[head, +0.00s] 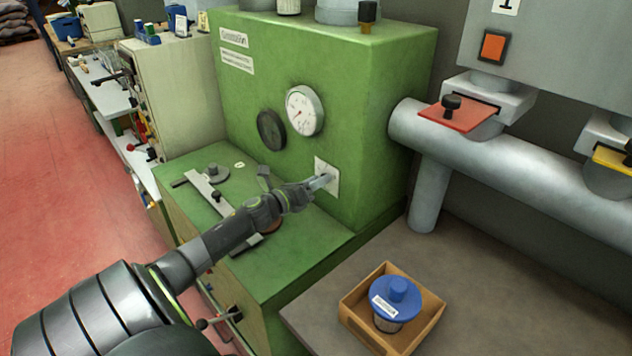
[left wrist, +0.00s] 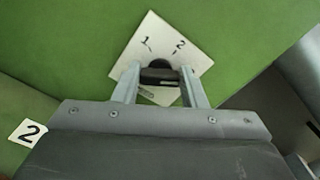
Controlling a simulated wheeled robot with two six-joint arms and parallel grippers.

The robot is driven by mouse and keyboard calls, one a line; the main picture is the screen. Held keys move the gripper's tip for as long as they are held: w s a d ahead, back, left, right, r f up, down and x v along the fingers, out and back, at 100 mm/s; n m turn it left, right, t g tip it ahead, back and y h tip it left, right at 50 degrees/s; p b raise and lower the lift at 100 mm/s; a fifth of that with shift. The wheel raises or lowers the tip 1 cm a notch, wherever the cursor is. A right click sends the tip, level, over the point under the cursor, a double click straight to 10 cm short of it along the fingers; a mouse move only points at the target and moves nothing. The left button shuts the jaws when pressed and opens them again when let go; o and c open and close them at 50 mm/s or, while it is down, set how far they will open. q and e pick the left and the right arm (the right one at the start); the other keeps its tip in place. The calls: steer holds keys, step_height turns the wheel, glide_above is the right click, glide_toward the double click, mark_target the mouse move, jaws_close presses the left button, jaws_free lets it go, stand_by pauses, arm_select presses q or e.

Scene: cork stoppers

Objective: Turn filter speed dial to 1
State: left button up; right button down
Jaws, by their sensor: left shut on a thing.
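The filter speed dial is on a white plate (head: 333,178) low on the front of the green machine (head: 365,110). In the left wrist view the plate (left wrist: 190,51) shows the marks 1 and 2 above a dark knob (left wrist: 159,75). My left gripper (head: 322,182) reaches the plate from the left. In the left wrist view the fingers of my left gripper (left wrist: 160,78) are on both sides of the knob and shut on it. The knob's pointer is hidden, so I cannot tell its setting. My right gripper is not in view.
A round white gauge (head: 304,110) and a dark round disc (head: 271,130) are above the dial. A grey pipe (head: 500,150) with a red slide plate (head: 458,114) runs at the right. A wooden box (head: 362,327) holds a blue-lidded cup (head: 396,294) on the grey surface.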

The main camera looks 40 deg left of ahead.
arm_select(q)
steer(key=n+p, duration=0.3)
steer(key=n, duration=0.4)
steer(key=n+p, duration=0.3)
steer(key=n, duration=0.5)
steer(key=n+p, duration=0.3)
steer(key=n, duration=0.5)
steer(key=shift+f, duration=0.35)
steer(key=shift+f+n, duration=0.1)
steer(key=shift+n, duration=0.3)
steer(key=o, duration=1)
steer(key=shift+s, duration=0.15)
steer(key=s+a+b, duration=0.1)
steer(key=s+b, duration=0.1)
steer(key=s, duration=1.5)
steer(key=shift+a, duration=0.25)
steer(key=shift+s, duration=0.1)
